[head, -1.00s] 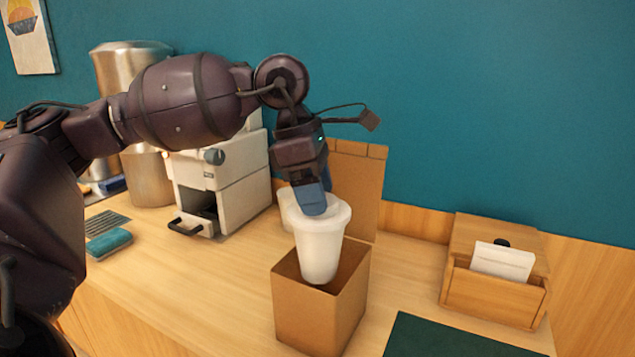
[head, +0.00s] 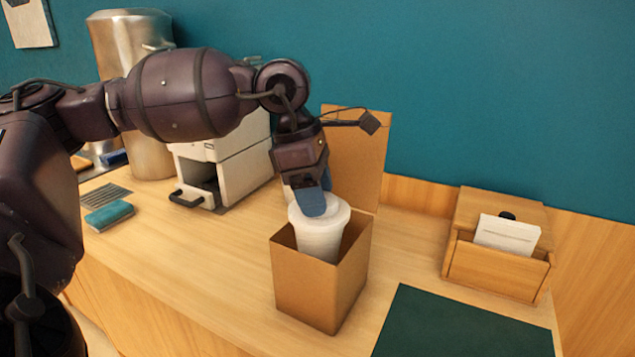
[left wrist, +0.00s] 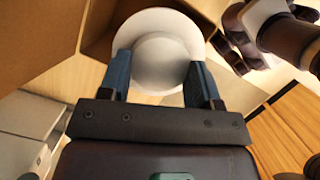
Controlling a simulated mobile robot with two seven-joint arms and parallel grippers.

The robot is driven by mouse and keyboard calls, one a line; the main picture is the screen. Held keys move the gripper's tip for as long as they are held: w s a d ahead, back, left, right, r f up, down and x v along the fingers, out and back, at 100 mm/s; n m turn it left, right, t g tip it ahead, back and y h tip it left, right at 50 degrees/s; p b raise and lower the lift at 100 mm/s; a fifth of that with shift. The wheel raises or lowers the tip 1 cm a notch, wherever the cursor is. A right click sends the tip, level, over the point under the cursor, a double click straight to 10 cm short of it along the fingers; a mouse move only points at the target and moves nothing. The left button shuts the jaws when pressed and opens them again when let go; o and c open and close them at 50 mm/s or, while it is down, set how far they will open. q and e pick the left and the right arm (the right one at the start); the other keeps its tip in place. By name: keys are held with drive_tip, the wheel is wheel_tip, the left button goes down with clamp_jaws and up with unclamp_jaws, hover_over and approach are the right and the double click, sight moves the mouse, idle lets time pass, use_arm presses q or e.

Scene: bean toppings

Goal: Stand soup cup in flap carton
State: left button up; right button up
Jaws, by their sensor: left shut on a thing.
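The white soup cup (head: 319,236) has a white lid and stands roughly upright, its lower part inside the flap carton (head: 305,291). The carton is brown, open at the top, with its tall flap (head: 357,155) raised at the back. My left gripper (head: 313,204) comes down from above and is shut on the cup near its lid. In the left wrist view the cup (left wrist: 160,62) sits between the two blue fingers (left wrist: 160,82), with carton walls around it. The cup's base is hidden by the carton's front walls. My right gripper is not in the head view.
A white machine (head: 222,170) stands behind and left of the carton. A wooden box with white cards (head: 497,264) stands at the right. A dark green mat (head: 455,328) lies at the front right. A teal sponge-like block (head: 110,215) lies at the left.

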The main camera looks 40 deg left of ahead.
use_arm(q)
drive_tip(key=shift+f+b, duration=0.35)
drive_tip(key=shift+f, duration=1.35)
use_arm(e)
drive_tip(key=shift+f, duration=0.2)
use_arm(q)
drive_tip(key=o, duration=0.8)
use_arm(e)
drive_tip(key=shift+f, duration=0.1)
use_arm(q)
drive_tip(key=shift+r+p, duration=1.2)
drive_tip(key=shift+r, duration=4.75)
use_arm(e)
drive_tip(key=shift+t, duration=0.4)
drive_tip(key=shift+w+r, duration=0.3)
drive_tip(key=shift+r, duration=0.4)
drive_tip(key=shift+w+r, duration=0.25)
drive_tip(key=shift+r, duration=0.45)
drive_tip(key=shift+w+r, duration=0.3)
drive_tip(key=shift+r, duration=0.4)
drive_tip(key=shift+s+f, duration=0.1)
